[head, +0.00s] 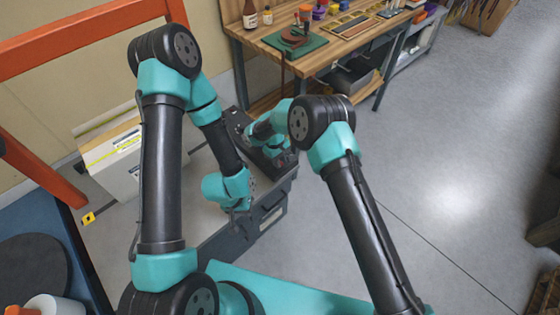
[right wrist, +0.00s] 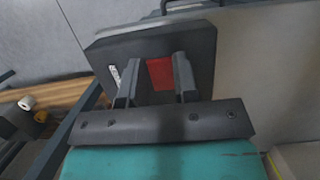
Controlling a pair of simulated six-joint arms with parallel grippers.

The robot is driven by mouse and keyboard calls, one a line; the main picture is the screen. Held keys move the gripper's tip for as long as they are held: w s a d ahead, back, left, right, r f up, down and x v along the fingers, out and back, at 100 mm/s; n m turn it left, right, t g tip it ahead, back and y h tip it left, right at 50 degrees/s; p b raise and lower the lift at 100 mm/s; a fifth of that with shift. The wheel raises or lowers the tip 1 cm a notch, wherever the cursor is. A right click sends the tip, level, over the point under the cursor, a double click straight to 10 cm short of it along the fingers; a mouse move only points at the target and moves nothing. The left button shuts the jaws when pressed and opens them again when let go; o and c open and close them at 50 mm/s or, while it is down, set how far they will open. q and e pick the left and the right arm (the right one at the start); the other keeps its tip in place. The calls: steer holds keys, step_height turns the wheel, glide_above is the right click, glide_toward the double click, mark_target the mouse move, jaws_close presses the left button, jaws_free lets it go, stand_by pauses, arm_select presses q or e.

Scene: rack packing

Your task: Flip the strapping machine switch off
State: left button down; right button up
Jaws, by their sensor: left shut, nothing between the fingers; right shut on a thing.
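The strapping machine (head: 205,200) has a grey top and dark sides, in the middle of the head view. A dark box (head: 236,119) stands at its far end; its face fills the upper middle of the right wrist view (right wrist: 205,45). A red switch (right wrist: 160,73) shows on that face between my right fingers. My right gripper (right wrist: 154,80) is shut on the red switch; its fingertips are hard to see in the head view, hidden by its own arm. Whether the switch is on or off I cannot tell. My left gripper (head: 238,212) is shut and empty above the machine's near edge.
A wooden workbench (head: 330,45) with bottles and a green mat stands behind. A pale carton (head: 125,160) is at the left of the machine, near an orange frame (head: 75,40).

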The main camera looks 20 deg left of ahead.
steer(key=o, duration=0.9)
steer(key=shift+r, duration=0.1)
steer(key=v, duration=1.7)
steer(key=shift+r, duration=0.15)
steer(key=s+d+f+m+y, duration=0.3)
steer(key=d+f, duration=0.5)
steer(key=d, duration=0.4)
steer(key=s+d+f+m+y, duration=0.25)
steer(key=d+f, duration=0.45)
steer(key=d, duration=0.5)
steer(key=s+d+m, duration=0.2)
steer(key=s+d, duration=0.4)
steer(key=s, duration=0.1)
steer(key=s+d+f+m+t, duration=0.1)
steer(key=s+d+m, duration=0.2)
steer(key=s+d, duration=0.3)
steer(key=s+d+f+m+t+y, duration=0.1)
steer(key=s+d+m, duration=0.2)
steer(key=s+d, duration=0.4)
steer(key=shift+s, duration=0.3)
